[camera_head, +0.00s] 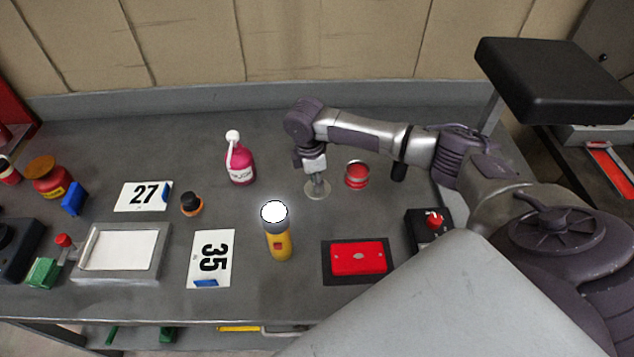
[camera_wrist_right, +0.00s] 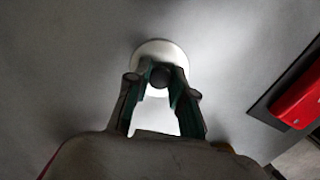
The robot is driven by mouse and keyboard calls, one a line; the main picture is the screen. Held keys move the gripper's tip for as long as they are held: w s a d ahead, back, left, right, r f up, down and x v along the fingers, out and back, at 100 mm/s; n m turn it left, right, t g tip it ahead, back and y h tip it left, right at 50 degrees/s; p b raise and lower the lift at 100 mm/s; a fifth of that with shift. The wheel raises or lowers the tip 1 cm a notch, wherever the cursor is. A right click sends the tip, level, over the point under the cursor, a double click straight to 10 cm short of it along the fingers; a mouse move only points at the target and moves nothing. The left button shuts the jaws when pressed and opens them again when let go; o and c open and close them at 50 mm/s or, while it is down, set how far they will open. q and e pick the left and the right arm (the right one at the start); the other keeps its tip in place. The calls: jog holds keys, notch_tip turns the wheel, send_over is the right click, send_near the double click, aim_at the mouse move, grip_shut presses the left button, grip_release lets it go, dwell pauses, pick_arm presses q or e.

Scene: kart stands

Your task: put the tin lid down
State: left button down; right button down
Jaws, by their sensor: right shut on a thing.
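The tin lid (camera_head: 318,191) is a pale round disc with a small dark knob. My right gripper (camera_head: 316,180) points down and is shut on the knob, with the disc below the fingers. The lid is at or just above the grey bench top; I cannot tell whether it touches. In the right wrist view the lid (camera_wrist_right: 148,50) lies under the fingertips (camera_wrist_right: 158,82), with the knob between them. A red open tin (camera_head: 357,175) stands just right of the lid, apart from it. My left gripper is not in view.
A lit yellow torch (camera_head: 279,244) stands in front of the lid, and a pink bottle (camera_head: 242,168) to its left. A red box (camera_head: 358,258) lies on a dark mat. A black switch box (camera_head: 424,236) is at right. Bare bench surrounds the lid.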

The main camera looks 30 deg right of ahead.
aim_at(312, 189)
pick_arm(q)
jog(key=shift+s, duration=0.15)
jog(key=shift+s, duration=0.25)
pick_arm(e)
jog(key=c, duration=1)
grip_release()
jog(key=shift+f, duration=0.1)
pick_arm(q)
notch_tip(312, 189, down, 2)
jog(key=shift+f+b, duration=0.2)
jog(key=shift+b, duration=1.05)
pick_arm(e)
notch_tip(312, 189, up, 12)
jog(key=a, duration=0.1)
jog(key=shift+w+a, duration=0.2)
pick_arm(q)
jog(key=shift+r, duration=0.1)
pick_arm(e)
jog(key=shift+r, duration=0.2)
